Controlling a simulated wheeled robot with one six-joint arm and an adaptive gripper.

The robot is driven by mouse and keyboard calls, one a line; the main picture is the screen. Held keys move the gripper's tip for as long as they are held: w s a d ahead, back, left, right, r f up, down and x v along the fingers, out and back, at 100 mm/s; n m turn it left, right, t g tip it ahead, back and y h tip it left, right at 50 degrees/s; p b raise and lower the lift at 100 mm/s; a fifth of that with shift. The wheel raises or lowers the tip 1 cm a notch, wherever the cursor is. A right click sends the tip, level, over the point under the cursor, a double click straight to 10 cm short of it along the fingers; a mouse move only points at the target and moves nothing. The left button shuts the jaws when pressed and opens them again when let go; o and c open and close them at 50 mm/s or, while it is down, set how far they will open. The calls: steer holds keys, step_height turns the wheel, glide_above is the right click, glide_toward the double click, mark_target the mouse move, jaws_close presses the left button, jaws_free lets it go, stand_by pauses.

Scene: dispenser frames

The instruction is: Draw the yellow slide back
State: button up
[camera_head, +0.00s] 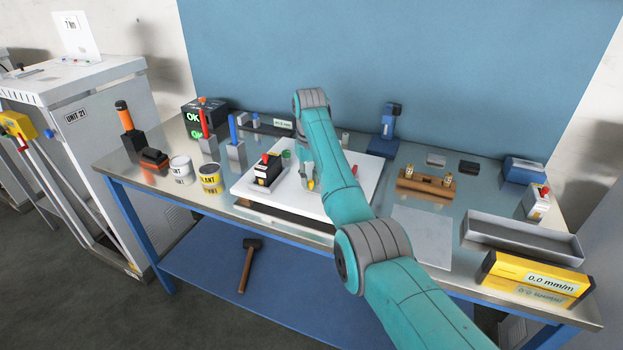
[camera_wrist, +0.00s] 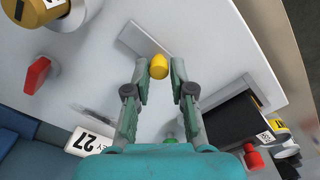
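The yellow slide shows as a yellow knob (camera_wrist: 158,67) at the end of a pale grey strip (camera_wrist: 135,40) on the white board (camera_head: 350,165). In the head view the yellow knob (camera_head: 311,184) stands just beyond my gripper's tips. My gripper (camera_wrist: 160,80) is open above the board, with the knob between or just past its two fingertips. I see a small gap on each side and cannot tell contact. My gripper (camera_head: 307,178) is partly hidden by my forearm in the head view.
A black block (camera_head: 266,172) with a red knob stands on the board left of my gripper, near a green knob (camera_head: 286,154). A wooden holder (camera_head: 425,186) and grey tray (camera_head: 520,237) lie to the right. Cans (camera_head: 210,178) stand to the left.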

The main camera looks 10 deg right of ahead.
steer(key=o, duration=0.3)
steer(key=shift+a, duration=0.15)
step_height(320, 180, up, 8)
steer(key=shift+f, duration=0.25)
stand_by(0.3)
